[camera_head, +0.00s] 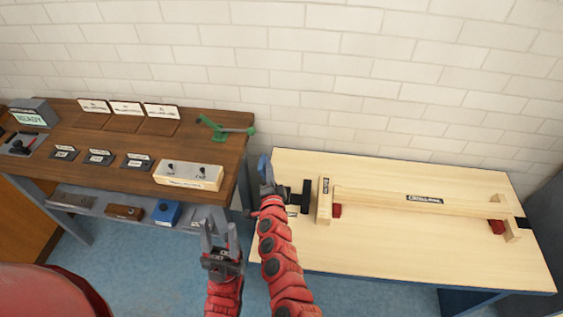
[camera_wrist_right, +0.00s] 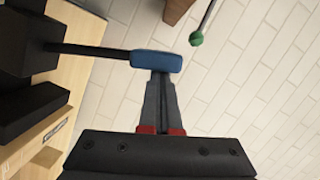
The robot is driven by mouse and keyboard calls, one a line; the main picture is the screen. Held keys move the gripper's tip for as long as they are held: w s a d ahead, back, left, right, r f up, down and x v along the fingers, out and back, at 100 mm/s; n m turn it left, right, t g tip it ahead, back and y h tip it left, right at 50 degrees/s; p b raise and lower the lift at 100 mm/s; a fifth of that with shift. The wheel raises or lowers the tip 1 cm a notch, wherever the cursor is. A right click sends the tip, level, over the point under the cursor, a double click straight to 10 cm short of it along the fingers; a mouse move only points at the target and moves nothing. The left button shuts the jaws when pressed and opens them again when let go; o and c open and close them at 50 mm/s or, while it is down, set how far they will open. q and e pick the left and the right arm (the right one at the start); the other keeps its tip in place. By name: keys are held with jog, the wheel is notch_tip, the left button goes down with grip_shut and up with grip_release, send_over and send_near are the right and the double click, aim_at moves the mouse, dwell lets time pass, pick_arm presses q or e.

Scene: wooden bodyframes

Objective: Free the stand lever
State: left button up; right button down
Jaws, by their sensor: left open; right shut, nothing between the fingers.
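A blue-handled lever (camera_head: 264,168) sits at the left edge of the light wooden table. In the right wrist view its blue grip (camera_wrist_right: 157,62) is on a thin black rod from a black block (camera_wrist_right: 28,45). My right gripper (camera_head: 268,188) is shut with nothing between its fingers. Its fingertips (camera_wrist_right: 160,76) meet the blue grip's near side in the picture; whether they touch it I cannot tell. My left gripper (camera_head: 220,240) is open and empty, in front of the gap between the two tables.
A wooden frame (camera_head: 390,200) with a long beam lies on the light table (camera_head: 400,258). The dark bench (camera_head: 100,150) at left holds a green lever device (camera_head: 222,130), a switch box (camera_head: 188,176) and several signs. White brick wall stands behind.

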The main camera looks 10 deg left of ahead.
aim_at(258, 171)
jog(key=shift+a+f+n+p, duration=0.25)
jog(key=shift+a+n, duration=0.25)
jog(key=shift+a, duration=0.35)
jog(key=shift+a+f, duration=0.3)
jog(key=shift+a, duration=0.55)
jog(key=shift+s+a+f, duration=0.1)
jog(key=shift+a, duration=0.05)
